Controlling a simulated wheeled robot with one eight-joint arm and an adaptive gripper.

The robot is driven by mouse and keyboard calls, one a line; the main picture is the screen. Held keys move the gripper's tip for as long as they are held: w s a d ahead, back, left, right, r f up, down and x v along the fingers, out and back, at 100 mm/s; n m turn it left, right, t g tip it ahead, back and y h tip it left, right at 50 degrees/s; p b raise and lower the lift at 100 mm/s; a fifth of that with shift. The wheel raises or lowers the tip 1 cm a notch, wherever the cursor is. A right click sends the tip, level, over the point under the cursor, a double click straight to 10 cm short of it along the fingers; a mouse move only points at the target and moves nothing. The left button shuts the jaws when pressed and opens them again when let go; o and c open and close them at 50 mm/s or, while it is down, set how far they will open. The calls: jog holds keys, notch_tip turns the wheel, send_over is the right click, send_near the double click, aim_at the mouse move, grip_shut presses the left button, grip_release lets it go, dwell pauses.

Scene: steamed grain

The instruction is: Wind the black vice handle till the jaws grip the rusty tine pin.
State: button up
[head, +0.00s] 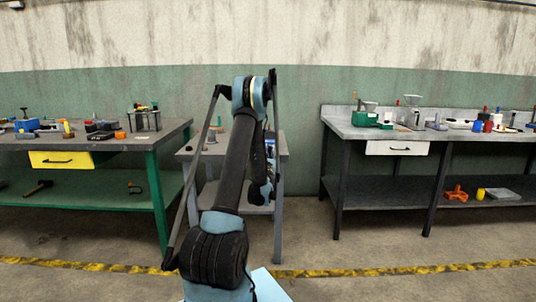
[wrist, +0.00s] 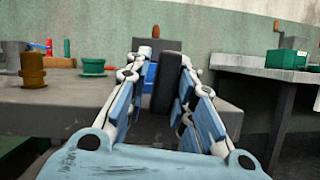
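In the wrist view my gripper (wrist: 164,62) is open, its two light-blue and white fingers reaching toward a small grey bench. An upright black bar, apparently the vice handle (wrist: 167,85), stands between the fingers, closer to the right one. Whether a finger touches it I cannot tell. Blue metal, apparently the vice (wrist: 150,74), shows just left of the bar. A small rusty-brown tip, apparently the tine pin (wrist: 155,31), stands upright above it. The jaws are hidden behind the bar and fingers. In the head view my arm covers the gripper and most of the vice.
In the wrist view a brown knobbed piece (wrist: 32,70) and a green flanged piece (wrist: 93,67) stand on the grey bench (wrist: 60,96) at left.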

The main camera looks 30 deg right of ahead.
jog(key=shift+s, duration=0.1)
jog(key=shift+r, duration=4.95)
